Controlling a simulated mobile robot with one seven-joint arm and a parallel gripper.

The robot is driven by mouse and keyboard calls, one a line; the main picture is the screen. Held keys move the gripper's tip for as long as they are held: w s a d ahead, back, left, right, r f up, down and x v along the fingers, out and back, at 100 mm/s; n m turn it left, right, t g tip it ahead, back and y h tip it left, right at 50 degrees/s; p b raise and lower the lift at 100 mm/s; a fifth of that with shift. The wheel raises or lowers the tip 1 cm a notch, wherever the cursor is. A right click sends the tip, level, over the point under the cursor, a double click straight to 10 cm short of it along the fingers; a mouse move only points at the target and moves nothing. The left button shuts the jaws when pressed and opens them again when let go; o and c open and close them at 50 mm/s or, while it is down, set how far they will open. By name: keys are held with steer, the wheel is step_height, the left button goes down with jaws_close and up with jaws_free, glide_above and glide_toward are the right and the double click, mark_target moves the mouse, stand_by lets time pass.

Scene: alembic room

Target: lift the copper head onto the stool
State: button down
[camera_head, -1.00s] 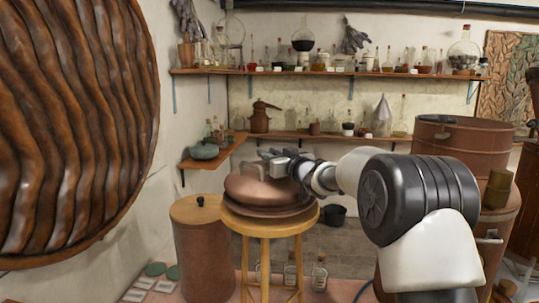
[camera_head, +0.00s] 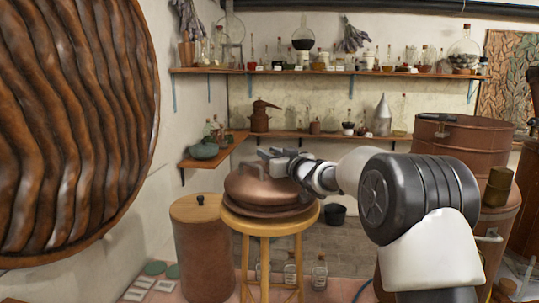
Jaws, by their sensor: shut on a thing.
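The copper head (camera_head: 258,190) is a wide, domed copper piece with a flared lower rim. It sits over the seat of the wooden stool (camera_head: 270,226), and its rim looks to be on or very close to the seat. My gripper (camera_head: 268,158) is at the top of the dome, reaching in from the right, and is shut on the head's handle. The fingertips are small in the picture and partly hide the handle. The stool stands upright on its wooden legs.
A copper drum with a wooden lid (camera_head: 197,207) stands close to the stool's left. Several glass bottles (camera_head: 290,270) stand on the floor behind the stool's legs. A large copper vessel (camera_head: 460,150) stands at the right. A corner shelf (camera_head: 213,152) lies behind.

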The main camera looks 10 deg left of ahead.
steer(key=c, duration=1.4)
jaws_free()
steer(key=shift+s+r, duration=0.1)
steer(key=shift+r, duration=0.15)
steer(key=shift+o, duration=0.5)
steer(key=shift+f, duration=0.5)
steer(key=s+d+m+g+h, duration=0.1)
steer(key=s+d+m+h, duration=0.35)
steer(key=s+d, duration=0.85)
steer(key=s+d+m+g+h, duration=0.1)
steer(key=s+d+m+h, duration=0.1)
steer(key=s+d+h, duration=0.8)
steer(key=s+f+g+y, duration=0.2)
steer(key=s+f, duration=0.3)
steer(key=s, duration=1)
steer(key=s+f+g+y+p, duration=0.1)
steer(key=s+f+g, duration=0.3)
steer(key=s, duration=1)
steer(key=shift+s+f+g+y, duration=0.35)
steer(key=shift+s+g+y, duration=0.05)
steer(key=shift+g+y, duration=0.2)
